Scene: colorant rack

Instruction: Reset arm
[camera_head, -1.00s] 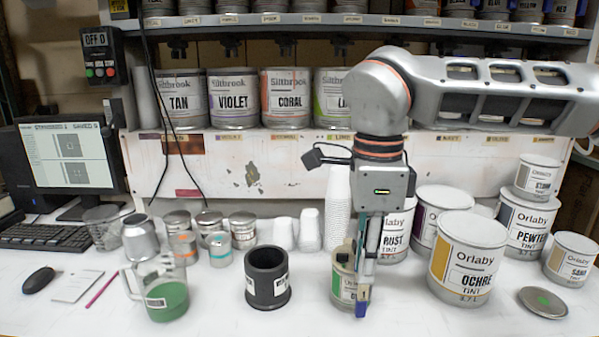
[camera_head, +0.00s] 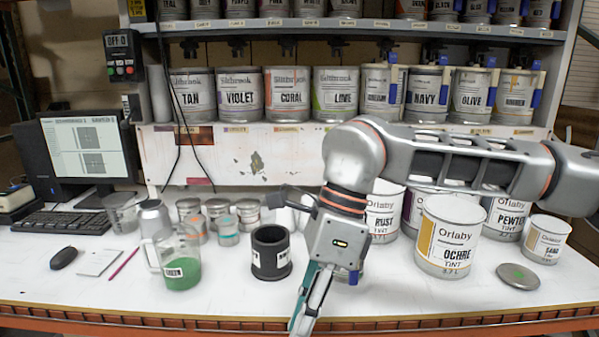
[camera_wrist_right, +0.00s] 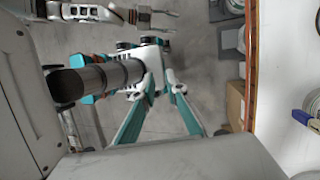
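My right gripper (camera_head: 306,312) hangs in front of the workbench in the head view, tilted with its fingers pointing down and left. It lies past the bench's front edge in the picture. In the right wrist view its two teal fingers (camera_wrist_right: 161,78) stand apart, with nothing between them but the floor and parts of my own body beyond. Part of my other arm shows at the top of that view, with what looks like my left gripper (camera_wrist_right: 152,16), too small to read. The left arm is outside the head view.
A black cup (camera_head: 271,254) stands just left of my right arm. A jug of green liquid (camera_head: 177,262) stands farther left. The Ochre can (camera_head: 447,240) and a loose lid (camera_head: 517,277) are to the right. A blue piece (camera_head: 354,277) shows behind the gripper.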

